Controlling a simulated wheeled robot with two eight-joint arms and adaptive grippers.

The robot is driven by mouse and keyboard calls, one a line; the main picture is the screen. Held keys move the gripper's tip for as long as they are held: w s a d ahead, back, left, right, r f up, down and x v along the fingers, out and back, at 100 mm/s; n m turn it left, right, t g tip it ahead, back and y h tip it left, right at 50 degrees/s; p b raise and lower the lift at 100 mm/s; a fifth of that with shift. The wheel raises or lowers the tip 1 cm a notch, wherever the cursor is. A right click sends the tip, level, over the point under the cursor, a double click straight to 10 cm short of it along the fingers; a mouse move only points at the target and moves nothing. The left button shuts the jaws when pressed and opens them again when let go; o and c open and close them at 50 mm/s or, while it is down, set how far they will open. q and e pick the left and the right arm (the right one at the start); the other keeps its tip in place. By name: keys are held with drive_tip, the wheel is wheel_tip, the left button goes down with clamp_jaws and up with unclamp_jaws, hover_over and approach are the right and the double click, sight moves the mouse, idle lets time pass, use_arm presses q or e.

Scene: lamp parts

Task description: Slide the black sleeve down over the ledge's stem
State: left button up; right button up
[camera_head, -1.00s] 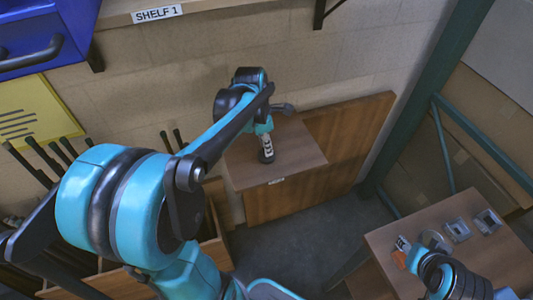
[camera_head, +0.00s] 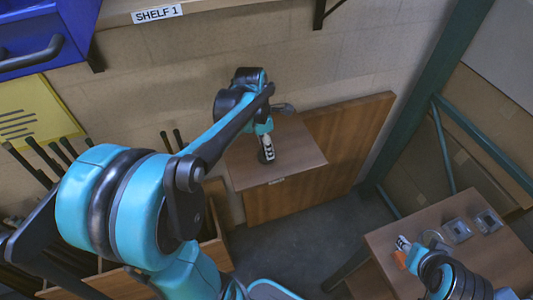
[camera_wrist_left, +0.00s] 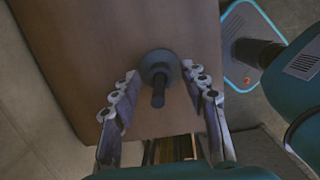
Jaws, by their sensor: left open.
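The brown wooden ledge (camera_head: 240,165) stands out from the wall in the head view. In the left wrist view the ledge (camera_wrist_left: 110,30) lies below my left gripper. A dark, round flanged piece (camera_wrist_left: 160,65) with a narrower dark post (camera_wrist_left: 158,95) stands on the ledge. I cannot tell which part is the black sleeve and which the stem. My left gripper (camera_wrist_left: 160,105) is open, with one finger on each side of the post and gaps between. It also shows low over the ledge in the head view (camera_head: 267,148). My right gripper (camera_head: 402,245) is small and partly hidden at the lower right.
A brown table (camera_head: 385,245) at the right holds square grey parts (camera_head: 457,229) and a small orange thing (camera_head: 399,258). A wooden panel (camera_head: 350,140) stands beside the ledge. A bin with dark rods is at the left. Bare floor (camera_head: 300,245) lies between ledge and table.

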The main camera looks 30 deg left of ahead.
use_arm(q)
wheel_tip(320, 180, up, 12)
drive_tip(key=s+a, duration=0.1)
drive_tip(key=s+d+f+m+t, duration=0.3)
drive_tip(key=s+d+f+m, duration=0.2)
drive_tip(key=m, duration=0.9)
drive_tip(key=s+d+f+m+t+y, duration=0.1)
drive_tip(key=s+d+f+m, duration=0.4)
drive_tip(key=m, duration=0.9)
drive_tip(key=shift+d+f+t, duration=0.15)
drive_tip(key=shift+d+t, duration=0.7)
drive_tip(key=shift+t, duration=0.05)
